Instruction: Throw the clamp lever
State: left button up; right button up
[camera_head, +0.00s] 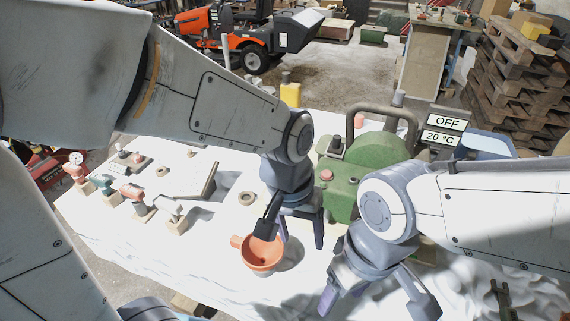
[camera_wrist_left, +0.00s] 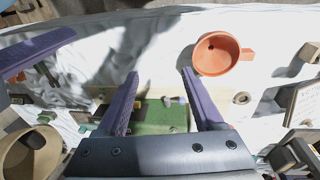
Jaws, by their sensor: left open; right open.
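I cannot tell for sure which part is the clamp lever. Small blocks with fittings stand in a row at the left of the white table: a red one (camera_head: 77,173), a green one (camera_head: 103,184), another red one (camera_head: 136,196) and a pale one with a small metal piece (camera_head: 175,221). My left gripper (camera_head: 293,228) is open and empty above the table, between an orange handled cup (camera_head: 262,256) and the green machine (camera_head: 372,158). Its spread fingers (camera_wrist_left: 160,75) show in the left wrist view, with the cup (camera_wrist_left: 214,54) beyond. My right gripper (camera_head: 376,292) is open and empty at the front.
The green machine has a curved handle and a red button; a display (camera_head: 446,122) beside it reads OFF and 20 °C. My two grippers are close together.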

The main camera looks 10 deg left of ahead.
pick_arm(q)
jog(key=w+a+f+n+t+p, duration=0.1)
jog(key=w+a+n, duration=0.4)
jog(key=w, duration=0.4)
jog(key=w+a+f+n+t, duration=0.15)
jog(key=w+a+n, duration=0.3)
jog(key=w, duration=0.45)
jog(key=w+a+f+n+p, duration=0.1)
jog(key=w+a+f+n, duration=0.1)
jog(key=w+a+n, duration=0.5)
jog(key=shift+m, duration=0.55)
jog(key=w+d+f, duration=0.1)
jog(key=f, duration=0.2)
jog(key=w+d+f+p, duration=0.1)
jog(key=w+f, duration=0.1)
jog(key=w+d+f+p, duration=0.1)
jog(key=w+f, duration=0.1)
jog(key=f, duration=0.1)
jog(key=shift+w+d+f, duration=0.1)
jog(key=shift+d+f, duration=0.05)
jog(key=shift+f, duration=0.15)
jog(key=shift+w+f, duration=0.2)
jog(key=shift+f, duration=0.35)
grip_shut()
